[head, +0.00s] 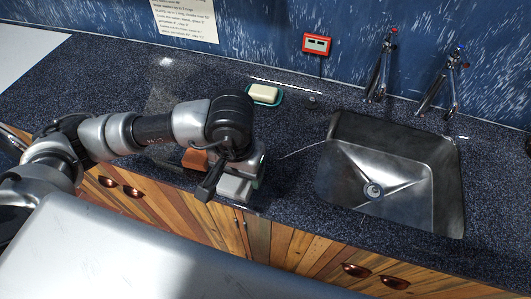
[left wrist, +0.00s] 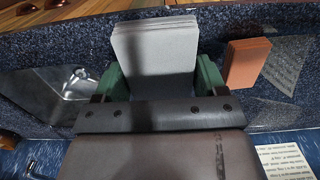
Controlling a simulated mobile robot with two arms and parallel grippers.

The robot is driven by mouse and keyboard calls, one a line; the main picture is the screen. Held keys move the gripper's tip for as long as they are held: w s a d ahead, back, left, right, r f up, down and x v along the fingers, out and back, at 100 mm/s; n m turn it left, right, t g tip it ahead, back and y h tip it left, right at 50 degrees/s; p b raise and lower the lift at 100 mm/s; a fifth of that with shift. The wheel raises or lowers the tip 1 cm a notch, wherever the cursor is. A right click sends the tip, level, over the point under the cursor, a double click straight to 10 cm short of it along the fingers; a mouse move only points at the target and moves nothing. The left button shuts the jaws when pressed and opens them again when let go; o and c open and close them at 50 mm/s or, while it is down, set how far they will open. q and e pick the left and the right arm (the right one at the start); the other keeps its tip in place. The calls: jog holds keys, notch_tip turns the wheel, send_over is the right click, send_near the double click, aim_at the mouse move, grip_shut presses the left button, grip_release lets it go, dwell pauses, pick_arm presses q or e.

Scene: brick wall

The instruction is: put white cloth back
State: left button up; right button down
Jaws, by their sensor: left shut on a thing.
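The white cloth (left wrist: 156,45) is a folded, pale grey-white block between the green fingers of my left gripper (left wrist: 160,78) in the left wrist view. The fingers press on its two sides. In the head view, my left gripper (head: 243,172) points down near the counter's front edge, with the cloth (head: 235,187) showing below it. The arm hides part of it, and I cannot tell whether the cloth touches the counter. My right gripper is not in view.
An orange-brown block (head: 195,159) lies on the dark counter (head: 285,190) close beside the gripper. A soap in a green dish (head: 264,94) sits behind. A steel sink (head: 380,180) with two taps (head: 380,68) is to the right. Counter between is clear.

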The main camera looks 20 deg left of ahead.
pick_arm(q)
jog(key=w+f, duration=0.1)
jog(key=w+f+p, duration=0.1)
jog(key=w, duration=0.1)
jog(key=w+d, duration=0.1)
jog(key=shift+w+f+p, duration=0.25)
jog(key=shift+f+p, duration=0.05)
jog(key=shift+f, duration=0.1)
jog(key=w+f, duration=0.1)
jog(key=w, duration=0.1)
jog(key=w+f+p, duration=0.1)
jog(key=w, duration=0.1)
jog(key=shift+w+d+f, duration=0.1)
jog(key=shift+d+f, duration=0.15)
jog(key=shift+f, duration=0.05)
jog(key=shift+w+f, duration=0.2)
jog(key=shift+w, duration=0.05)
jog(key=shift+f, duration=0.1)
notch_tip(320, 180, down, 3)
jog(key=shift+f+p, duration=0.1)
jog(key=shift+p, duration=0.7)
jog(key=shift+f, duration=0.3)
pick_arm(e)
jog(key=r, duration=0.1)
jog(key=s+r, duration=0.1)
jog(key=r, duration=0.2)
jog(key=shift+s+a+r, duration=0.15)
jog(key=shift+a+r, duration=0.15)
